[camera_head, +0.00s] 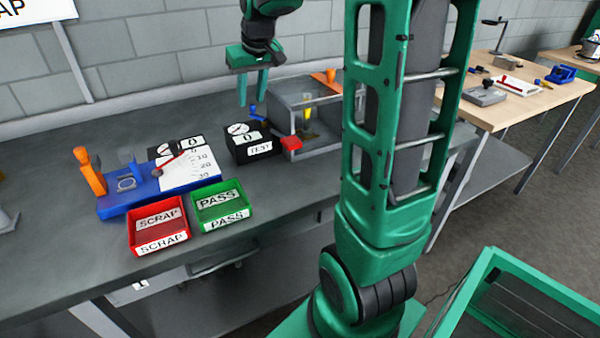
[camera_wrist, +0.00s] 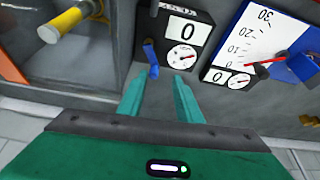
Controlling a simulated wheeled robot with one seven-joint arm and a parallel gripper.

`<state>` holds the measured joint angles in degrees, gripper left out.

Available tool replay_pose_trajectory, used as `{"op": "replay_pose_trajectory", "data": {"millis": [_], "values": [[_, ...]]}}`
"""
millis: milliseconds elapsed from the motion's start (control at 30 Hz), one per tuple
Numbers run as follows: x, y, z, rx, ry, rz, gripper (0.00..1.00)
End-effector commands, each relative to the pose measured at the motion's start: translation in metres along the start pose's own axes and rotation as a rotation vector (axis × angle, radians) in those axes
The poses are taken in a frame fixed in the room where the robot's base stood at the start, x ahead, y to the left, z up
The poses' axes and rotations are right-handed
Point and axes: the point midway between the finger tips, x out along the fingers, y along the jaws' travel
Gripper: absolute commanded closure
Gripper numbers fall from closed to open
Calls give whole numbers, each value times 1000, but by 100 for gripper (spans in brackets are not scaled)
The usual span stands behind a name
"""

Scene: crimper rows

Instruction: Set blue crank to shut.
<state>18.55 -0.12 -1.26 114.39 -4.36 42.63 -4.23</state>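The blue crank (camera_head: 256,112) is a small blue lever at the back right edge of the black test box (camera_head: 250,150). In the wrist view the crank (camera_wrist: 152,62) shows beside the test box (camera_wrist: 180,30), pointing roughly toward my fingertips. My gripper (camera_head: 253,98) is above and just behind the crank, fingers pointing down. In the wrist view my gripper (camera_wrist: 158,82) has a clear gap between its two green fingers, with nothing held. The crank appears in line with that gap, but I cannot tell its exact distance or whether it is touched.
Left are a blue fixture (camera_head: 125,204) with a scale plate, a red SCRAP tray (camera_head: 180,236) and a green PASS tray (camera_head: 245,204).

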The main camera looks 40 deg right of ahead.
Motion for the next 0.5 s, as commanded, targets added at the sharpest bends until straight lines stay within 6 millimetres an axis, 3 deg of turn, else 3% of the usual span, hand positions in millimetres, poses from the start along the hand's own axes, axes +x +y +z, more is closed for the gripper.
{"op": "replay_pose_trajectory", "data": {"millis": [400, 500], "values": [[-73, 0, -1, 2, 3, 1, 68], [-67, -14, 13, -12, -2, -8, 68]]}}
